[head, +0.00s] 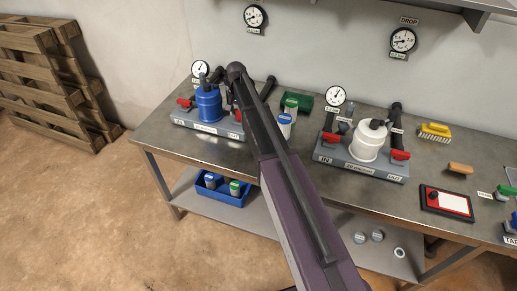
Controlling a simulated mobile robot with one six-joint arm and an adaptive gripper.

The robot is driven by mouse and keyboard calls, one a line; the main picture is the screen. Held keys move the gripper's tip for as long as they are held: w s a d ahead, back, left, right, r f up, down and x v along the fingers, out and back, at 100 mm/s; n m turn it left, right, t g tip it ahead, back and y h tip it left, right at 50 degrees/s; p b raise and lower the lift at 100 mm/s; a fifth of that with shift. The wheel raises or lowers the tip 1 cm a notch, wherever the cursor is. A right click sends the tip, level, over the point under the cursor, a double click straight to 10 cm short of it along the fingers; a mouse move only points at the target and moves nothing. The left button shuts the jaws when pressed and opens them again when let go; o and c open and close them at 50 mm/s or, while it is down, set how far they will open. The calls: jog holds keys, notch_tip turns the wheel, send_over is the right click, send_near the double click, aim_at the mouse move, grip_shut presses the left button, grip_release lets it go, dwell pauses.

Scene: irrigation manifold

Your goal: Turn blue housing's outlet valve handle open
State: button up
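The blue housing (208,104) stands upright on a grey base (205,126) at the left of the bench. A red valve handle (185,102) is on its left side. Another small red handle (237,115) shows at its right, on the outlet side, close beside my arm. My arm crosses the view from the bottom and hides part of that side, so the outlet handle's angle is unclear. A small grey part between the blue housing and my arm may be my gripper. Its fingers cannot be made out, nor whether they touch the handle.
A white housing (368,142) with red handles stands right of my arm. Gauges hang on the wall. A blue bin (222,193) sits on the lower shelf. Pallets lean at left.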

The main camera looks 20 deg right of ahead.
jog(key=shift+m, duration=0.6)
jog(key=shift+r+p, duration=0.5)
notch_tip(320, 180, up, 13)
jog(key=p, duration=1.3)
jog(key=s+f+n+b, duration=0.2)
jog(key=s+n, duration=0.1)
jog(key=s, duration=1.1)
jog(key=s+f+n+b, duration=0.3)
jog(key=s+n, duration=0.1)
jog(key=s, duration=1.1)
jog(key=shift+f+b, duration=0.35)
notch_tip(320, 180, up, 6)
jog(key=f+n+p, duration=0.1)
jog(key=p, duration=0.5)
send_over(239, 113)
jog(key=shift+w+a+r, duration=0.1)
jog(key=shift+r, duration=0.15)
jog(key=shift+f+b, duration=0.2)
jog(key=shift+b, duration=0.25)
